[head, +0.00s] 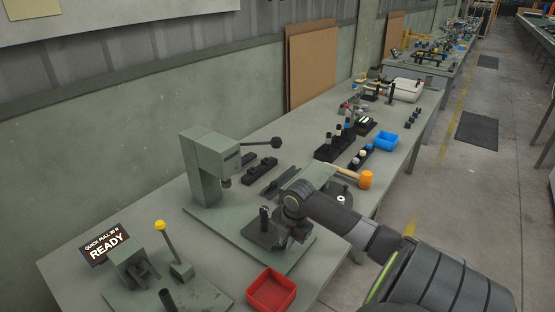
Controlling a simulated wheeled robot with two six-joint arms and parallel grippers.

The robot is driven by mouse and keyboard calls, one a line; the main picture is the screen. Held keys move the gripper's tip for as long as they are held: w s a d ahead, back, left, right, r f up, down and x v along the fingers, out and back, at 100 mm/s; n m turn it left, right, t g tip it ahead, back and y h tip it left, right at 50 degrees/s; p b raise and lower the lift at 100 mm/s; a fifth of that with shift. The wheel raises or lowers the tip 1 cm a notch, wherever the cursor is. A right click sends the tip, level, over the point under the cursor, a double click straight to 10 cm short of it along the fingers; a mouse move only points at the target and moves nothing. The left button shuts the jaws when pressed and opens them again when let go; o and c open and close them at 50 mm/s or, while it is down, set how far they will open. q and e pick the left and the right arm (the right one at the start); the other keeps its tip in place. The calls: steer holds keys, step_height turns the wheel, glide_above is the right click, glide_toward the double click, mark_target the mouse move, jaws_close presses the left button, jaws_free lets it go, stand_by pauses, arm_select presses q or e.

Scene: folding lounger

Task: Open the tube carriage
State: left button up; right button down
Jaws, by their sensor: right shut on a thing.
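My right arm comes in from the lower right, and its gripper (284,240) is low over the green base plate (281,262) of the bench press (205,162). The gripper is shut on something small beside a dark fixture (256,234). The fixture is a flat dark block with a short upright post, and I take it to be the tube carriage. My wrist and fingers hide its right side and the part held. I cannot tell how far open it stands. My left gripper is not in view.
A red bin (271,290) stands close in front. A yellow-knobbed lever (160,226) and a "READY" sign (104,245) are at the left. An orange-headed mallet (365,180), dark holders and a blue bin (386,141) lie behind on the bench. The press lever (262,144) sticks out right.

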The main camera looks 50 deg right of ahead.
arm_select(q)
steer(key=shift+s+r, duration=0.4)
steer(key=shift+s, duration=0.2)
arm_select(e)
steer(key=shift+s+d, duration=0.1)
steer(key=shift+s, duration=0.75)
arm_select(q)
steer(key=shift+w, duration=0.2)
arm_select(e)
steer(key=c, duration=1.5)
jaws_free()
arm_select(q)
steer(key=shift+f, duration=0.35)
arm_select(e)
steer(key=shift+s+d+r, duration=0.1)
steer(key=shift+s+r, duration=0.4)
steer(key=shift+r, duration=2.35)
steer(key=shift+s+r, duration=0.55)
steer(key=shift+r, duration=2.35)
steer(key=shift+s+d+r, duration=0.1)
steer(key=shift+s+r, duration=0.4)
steer(key=shift+r, duration=2.35)
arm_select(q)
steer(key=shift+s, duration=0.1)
arm_select(e)
steer(key=shift+a+f, duration=0.1)
